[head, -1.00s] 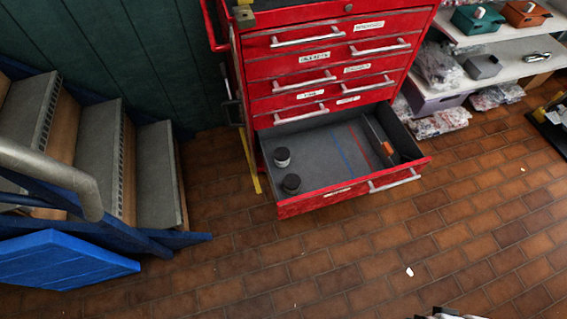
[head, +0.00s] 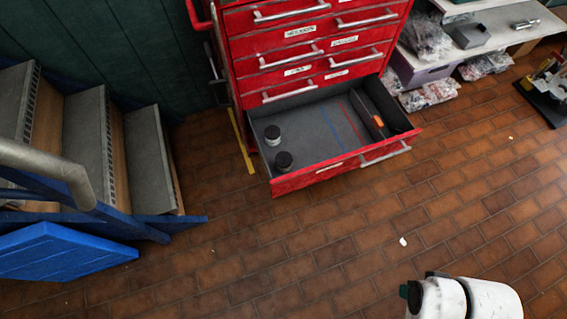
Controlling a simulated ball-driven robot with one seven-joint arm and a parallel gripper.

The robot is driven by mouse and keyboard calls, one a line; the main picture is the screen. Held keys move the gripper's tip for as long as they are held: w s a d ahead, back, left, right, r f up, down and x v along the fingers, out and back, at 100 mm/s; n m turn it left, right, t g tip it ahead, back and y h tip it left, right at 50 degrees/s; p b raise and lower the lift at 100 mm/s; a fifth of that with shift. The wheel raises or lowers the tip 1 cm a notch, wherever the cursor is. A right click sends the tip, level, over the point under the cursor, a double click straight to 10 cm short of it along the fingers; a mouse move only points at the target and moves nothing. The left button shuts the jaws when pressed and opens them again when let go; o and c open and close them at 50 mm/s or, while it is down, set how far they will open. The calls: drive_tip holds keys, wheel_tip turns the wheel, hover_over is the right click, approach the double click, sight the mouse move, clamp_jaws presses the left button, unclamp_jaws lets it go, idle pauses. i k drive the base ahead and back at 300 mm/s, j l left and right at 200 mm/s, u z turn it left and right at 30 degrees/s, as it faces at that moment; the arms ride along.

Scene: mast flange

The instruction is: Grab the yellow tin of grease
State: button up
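I cannot make out a yellow tin of grease in the head view. The open bottom drawer (head: 325,175) of the red tool cabinet holds two small jars with dark lids. The rear jar (head: 273,135) has a pale band, and the front jar (head: 284,161) looks dark all over. Neither looks yellow. A white, rounded part of my arm shows at the bottom right. My gripper's fingers are not in view.
The red cabinet (head: 315,50) stands at the back with its upper drawers shut. An orange-marked tool (head: 378,121) lies in the open drawer. Blue-framed steps (head: 150,160) stand left, shelves (head: 510,35) right. A black tray (head: 548,100) sits on the floor. The brick floor ahead is mostly clear.

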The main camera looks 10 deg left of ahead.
sight(284, 159)
drive_tip(key=i+j, duration=0.2)
drive_tip(key=j, duration=0.15)
drive_tip(key=i+j+z, duration=0.1)
drive_tip(key=j, duration=0.25)
drive_tip(key=i+j, duration=0.25)
drive_tip(key=j, duration=0.15)
drive_tip(key=i+j, duration=0.2)
drive_tip(key=j, duration=0.15)
drive_tip(key=i+j+z, duration=0.1)
drive_tip(key=j, duration=0.3)
drive_tip(key=i, duration=0.05)
